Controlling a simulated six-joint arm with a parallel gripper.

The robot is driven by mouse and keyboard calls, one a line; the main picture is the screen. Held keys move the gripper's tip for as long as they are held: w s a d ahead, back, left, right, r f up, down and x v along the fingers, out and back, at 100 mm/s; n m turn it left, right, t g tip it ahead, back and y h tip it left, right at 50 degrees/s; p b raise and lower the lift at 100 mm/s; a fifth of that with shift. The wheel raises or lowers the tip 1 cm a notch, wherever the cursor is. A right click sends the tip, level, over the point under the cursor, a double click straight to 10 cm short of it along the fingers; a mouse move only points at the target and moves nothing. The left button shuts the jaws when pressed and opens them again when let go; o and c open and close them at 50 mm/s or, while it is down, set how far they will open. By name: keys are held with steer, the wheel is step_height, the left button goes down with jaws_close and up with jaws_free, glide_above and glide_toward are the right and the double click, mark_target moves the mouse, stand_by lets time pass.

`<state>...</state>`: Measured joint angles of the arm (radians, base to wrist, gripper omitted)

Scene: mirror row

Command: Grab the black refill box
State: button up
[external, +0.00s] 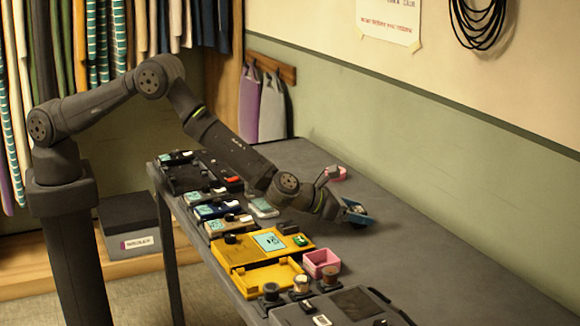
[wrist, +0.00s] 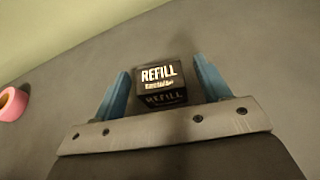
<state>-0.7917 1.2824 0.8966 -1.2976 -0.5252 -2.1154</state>
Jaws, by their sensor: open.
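The black refill box (wrist: 160,84), with white REFILL lettering on its top and front faces, stands on the grey table in the wrist view. My gripper (wrist: 161,70) is open. Its two blue fingers reach forward on the left and right of the box, with a gap showing on each side. In the external view my gripper (external: 355,213) is low over the table's far side. The box is hard to make out there among the fingers.
A pink tape roll (wrist: 12,103) lies to the left in the wrist view. In the external view, a yellow device (external: 262,250), a pink open box (external: 321,264) and several dark devices line the table's near edge. The table right of my gripper is clear.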

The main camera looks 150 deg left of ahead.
steer(key=c, duration=1.1)
steer(key=shift+o, duration=0.2)
steer(key=shift+r, duration=0.15)
